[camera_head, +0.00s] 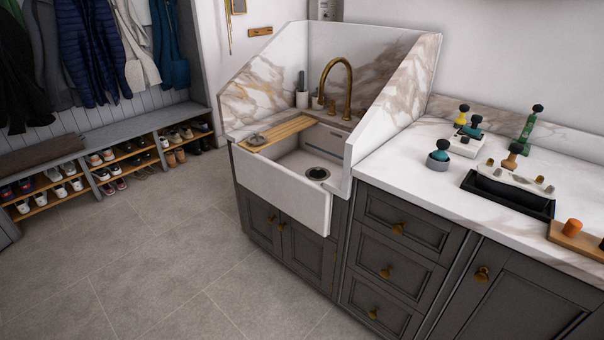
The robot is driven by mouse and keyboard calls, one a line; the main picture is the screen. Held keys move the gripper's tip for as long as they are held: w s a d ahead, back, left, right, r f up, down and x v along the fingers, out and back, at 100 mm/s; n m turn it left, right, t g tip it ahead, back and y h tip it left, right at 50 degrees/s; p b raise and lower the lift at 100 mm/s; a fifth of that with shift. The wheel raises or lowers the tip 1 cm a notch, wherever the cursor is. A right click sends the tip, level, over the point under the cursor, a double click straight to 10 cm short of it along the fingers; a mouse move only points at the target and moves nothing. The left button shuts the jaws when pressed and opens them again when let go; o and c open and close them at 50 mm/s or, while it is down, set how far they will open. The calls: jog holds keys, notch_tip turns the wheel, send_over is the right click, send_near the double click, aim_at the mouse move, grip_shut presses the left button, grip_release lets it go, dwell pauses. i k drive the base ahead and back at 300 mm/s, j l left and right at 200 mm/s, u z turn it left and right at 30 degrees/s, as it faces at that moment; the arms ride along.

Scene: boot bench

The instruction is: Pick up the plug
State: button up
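A small round grey metal piece with a raised middle, which looks like the plug (257,139), lies at the left end of the slatted wooden board (287,130). The piece is too small to make out in detail. My gripper is not in view.
A brass tap (348,85) rises behind the board, between marble side walls. The right counter (403,162) holds several dark-knobbed items and a black tray (508,197). A shoe bench (98,137) stands at left. The tiled floor (150,240) is clear.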

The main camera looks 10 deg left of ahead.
aim_at(318, 172)
jog(key=i+j, duration=0.65)
jog(key=i, duration=0.15)
jog(key=i+j, duration=0.65)
jog(key=i, duration=0.2)
jog(key=i+j, duration=0.65)
jog(key=i, duration=0.15)
